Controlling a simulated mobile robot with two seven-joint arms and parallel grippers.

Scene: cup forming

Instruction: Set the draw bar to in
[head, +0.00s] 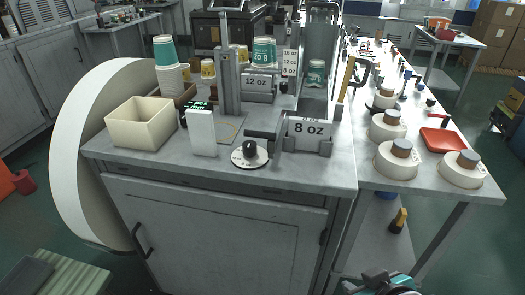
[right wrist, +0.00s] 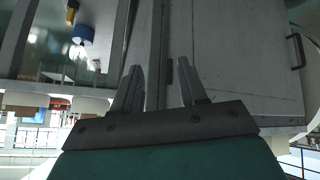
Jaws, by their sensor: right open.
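No part is labelled as the draw bar. A yellow upright bar (head: 346,80) with a black handle (head: 361,72) stands at the bench's right edge. I cannot tell which one is the draw bar, nor its setting. My right gripper (head: 384,284) is low at the bottom of the head view, in front of the bench and well below both bars. In the right wrist view its fingers (right wrist: 160,92) are apart with nothing between them. My left gripper is out of view.
The bench top (head: 310,174) holds a cream bin (head: 141,124), a white box (head: 202,133), a black-knobbed dial (head: 249,153) and cup stacks (head: 165,52). A side table (head: 425,187) with white rolls (head: 397,158) and a red tray (head: 443,141) adjoins it. Floor is open at right.

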